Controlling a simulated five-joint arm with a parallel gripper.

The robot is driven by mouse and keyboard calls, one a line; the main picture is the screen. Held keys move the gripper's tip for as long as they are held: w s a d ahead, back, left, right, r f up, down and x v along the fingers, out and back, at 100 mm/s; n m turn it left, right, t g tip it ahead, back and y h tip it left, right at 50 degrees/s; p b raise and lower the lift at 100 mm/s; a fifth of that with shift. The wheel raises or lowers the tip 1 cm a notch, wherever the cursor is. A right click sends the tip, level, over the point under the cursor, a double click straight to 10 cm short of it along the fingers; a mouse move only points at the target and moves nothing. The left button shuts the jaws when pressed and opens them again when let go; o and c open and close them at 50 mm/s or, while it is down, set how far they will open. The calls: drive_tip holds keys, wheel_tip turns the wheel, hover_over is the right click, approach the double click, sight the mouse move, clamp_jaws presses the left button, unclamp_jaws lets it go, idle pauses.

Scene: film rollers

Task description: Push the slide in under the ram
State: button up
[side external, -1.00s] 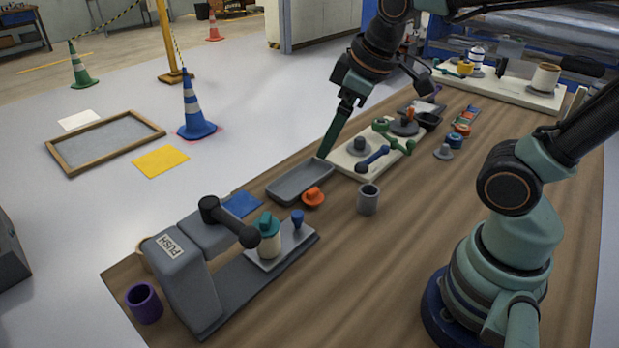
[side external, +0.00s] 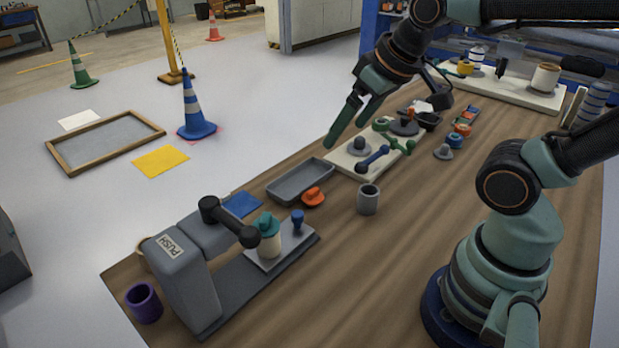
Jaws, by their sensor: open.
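The grey press (side external: 180,280) marked PUSH stands at the table's near left, with a dark ball-ended lever (side external: 230,222) reaching over to the right. The slide (side external: 284,246) is a light grey plate on the press's long dark base, out to the right of the press body. It carries a cream roller with a teal top (side external: 268,238) and has a blue knob (side external: 297,222) at its right part. The lever ball partly covers the roller from this view. My gripper (side external: 347,134) is open and empty, up and right of the slide, well apart from it.
A purple cup (side external: 144,302) stands left of the press. The table's front middle is clear.

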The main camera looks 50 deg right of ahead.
drive_tip(key=c, duration=0.6)
drive_tip(key=n+g, duration=0.6)
drive_tip(key=n, duration=0.3)
hover_over(297, 213)
wheel_tip(297, 213, down, 9)
wheel_tip(297, 213, down, 12)
drive_tip(key=shift+r, duration=0.1)
clamp_jaws()
idle(0.8)
